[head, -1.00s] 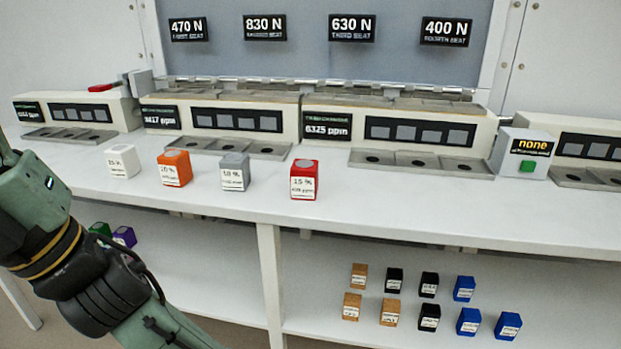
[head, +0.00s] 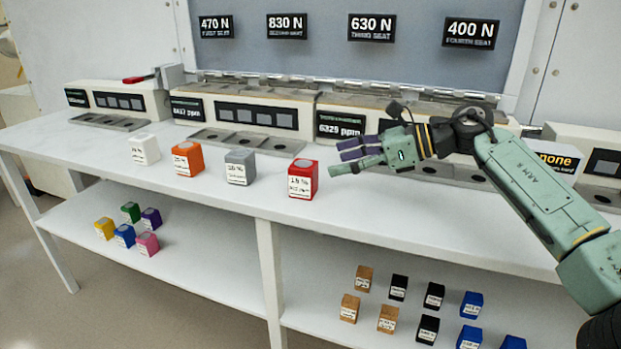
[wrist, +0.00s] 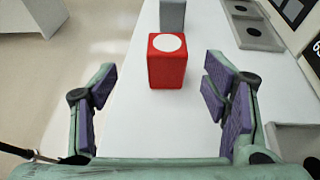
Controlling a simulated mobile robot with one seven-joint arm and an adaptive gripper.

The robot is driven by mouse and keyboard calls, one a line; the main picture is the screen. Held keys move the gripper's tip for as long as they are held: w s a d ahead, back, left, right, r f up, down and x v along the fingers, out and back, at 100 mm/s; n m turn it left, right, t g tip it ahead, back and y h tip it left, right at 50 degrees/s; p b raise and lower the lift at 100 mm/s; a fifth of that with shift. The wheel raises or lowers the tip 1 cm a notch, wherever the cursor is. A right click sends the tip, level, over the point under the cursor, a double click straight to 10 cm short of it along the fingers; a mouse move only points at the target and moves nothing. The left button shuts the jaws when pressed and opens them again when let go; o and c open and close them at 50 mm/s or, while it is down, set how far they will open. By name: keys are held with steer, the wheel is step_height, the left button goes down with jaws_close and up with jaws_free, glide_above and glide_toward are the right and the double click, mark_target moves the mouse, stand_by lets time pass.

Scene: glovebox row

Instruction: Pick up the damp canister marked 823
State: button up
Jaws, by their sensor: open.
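Four small labelled canisters stand in a row on the white bench: white (head: 145,149), orange (head: 187,158), grey (head: 240,167) and red (head: 303,179). The small print on their labels is too small to read, so I cannot tell which is marked 823. My gripper (head: 346,161) is open and empty, just right of the red canister, pointing left along the row. In the wrist view the red canister (wrist: 166,68) stands upright ahead, between and beyond the open fingers (wrist: 162,108), not touched. The grey canister (wrist: 172,15) shows behind it.
Glovebox units with ppm displays (head: 340,125) and trays line the back of the bench (head: 215,195). The lower shelf (head: 190,265) holds several coloured canisters at left and several brown, black and blue ones at right. The bench front strip is clear.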

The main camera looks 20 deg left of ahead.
mark_target(316, 168)
steer(key=shift+w+d+f, duration=0.15)
steer(key=shift+d+f, duration=0.1)
steer(key=shift+d, duration=0.05)
steer(key=x, duration=0.4)
steer(key=shift+a+f+p, duration=0.2)
steer(key=shift+a+p, duration=0.15)
steer(key=shift+p, duration=0.05)
steer(key=x, duration=0.2)
steer(key=p+x, duration=0.1)
steer(key=x, duration=0.2)
steer(key=shift+w+a+f+p, duration=0.2)
steer(key=shift+w+a+p, duration=0.05)
steer(key=shift+w+p, duration=0.1)
steer(key=c, duration=1.3)
